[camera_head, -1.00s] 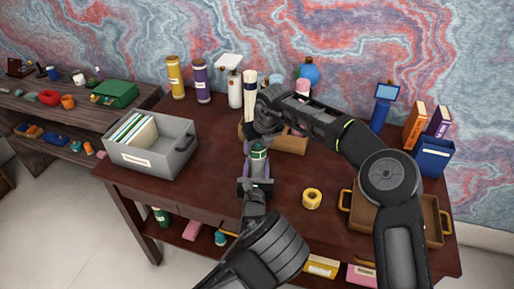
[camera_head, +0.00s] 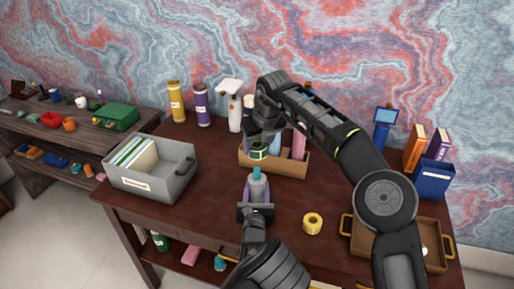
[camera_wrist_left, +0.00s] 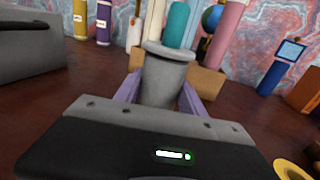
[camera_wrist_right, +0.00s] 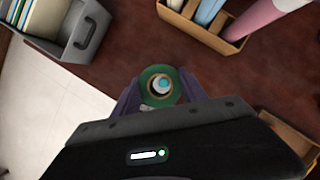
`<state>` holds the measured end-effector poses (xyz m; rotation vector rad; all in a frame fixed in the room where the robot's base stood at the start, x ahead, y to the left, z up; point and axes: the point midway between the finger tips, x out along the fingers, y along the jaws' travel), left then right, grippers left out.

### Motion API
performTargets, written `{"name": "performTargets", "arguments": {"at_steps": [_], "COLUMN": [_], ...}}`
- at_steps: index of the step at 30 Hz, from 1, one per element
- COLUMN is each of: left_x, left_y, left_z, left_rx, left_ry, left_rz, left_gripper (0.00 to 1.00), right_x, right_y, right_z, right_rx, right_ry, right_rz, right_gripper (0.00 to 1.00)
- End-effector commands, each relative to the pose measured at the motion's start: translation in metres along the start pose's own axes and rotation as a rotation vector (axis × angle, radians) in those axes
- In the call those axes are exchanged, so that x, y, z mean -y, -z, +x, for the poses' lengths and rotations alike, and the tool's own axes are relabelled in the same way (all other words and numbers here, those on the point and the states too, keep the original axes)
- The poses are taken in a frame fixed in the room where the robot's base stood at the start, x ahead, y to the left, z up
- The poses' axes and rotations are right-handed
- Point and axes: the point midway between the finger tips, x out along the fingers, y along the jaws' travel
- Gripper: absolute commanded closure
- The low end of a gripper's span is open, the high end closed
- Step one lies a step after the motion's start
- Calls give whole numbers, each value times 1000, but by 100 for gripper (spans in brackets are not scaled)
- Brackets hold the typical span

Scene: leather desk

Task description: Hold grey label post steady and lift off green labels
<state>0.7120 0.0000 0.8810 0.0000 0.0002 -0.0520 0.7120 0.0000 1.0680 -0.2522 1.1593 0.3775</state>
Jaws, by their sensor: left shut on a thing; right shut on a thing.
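The grey label post (camera_head: 258,188) stands upright on the desk, a narrow teal part (camera_head: 257,173) showing at its top. My left gripper (camera_head: 256,194) is shut on the post from the front; its body also fills the middle of the left wrist view (camera_wrist_left: 162,82). The green labels (camera_head: 258,152) are a roll held by my right gripper (camera_head: 260,146), just above and apart from the post. In the right wrist view the green roll (camera_wrist_right: 158,76) sits between the fingers, with the post's top seen through its hole.
A brown wooden holder (camera_head: 290,163) with bottles stands behind the post. A grey file box (camera_head: 165,181) is at the left. A yellow tape roll (camera_head: 312,223) and a brown tray (camera_head: 425,256) are at the right. Desk between the post and file box is clear.

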Motion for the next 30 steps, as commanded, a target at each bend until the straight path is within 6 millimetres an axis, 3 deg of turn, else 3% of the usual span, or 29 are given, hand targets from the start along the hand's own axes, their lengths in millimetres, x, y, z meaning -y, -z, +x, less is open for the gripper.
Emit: {"name": "performTargets", "arguments": {"at_steps": [10,11,19,30], "left_x": [0,0,0,0], "left_y": [0,0,0,0], "left_z": [0,0,0,-4], "left_rx": [0,0,0,0], "left_ry": [0,0,0,0], "left_rz": [0,0,0,0], "left_gripper": [97,50,28,28], "right_x": [0,0,0,0], "right_y": [0,0,0,0], "right_z": [0,0,0,0], "right_rx": [0,0,0,0], "right_ry": [0,0,0,0], "right_rz": [1,1,1,1], "right_gripper": [90,90,90,90]}}
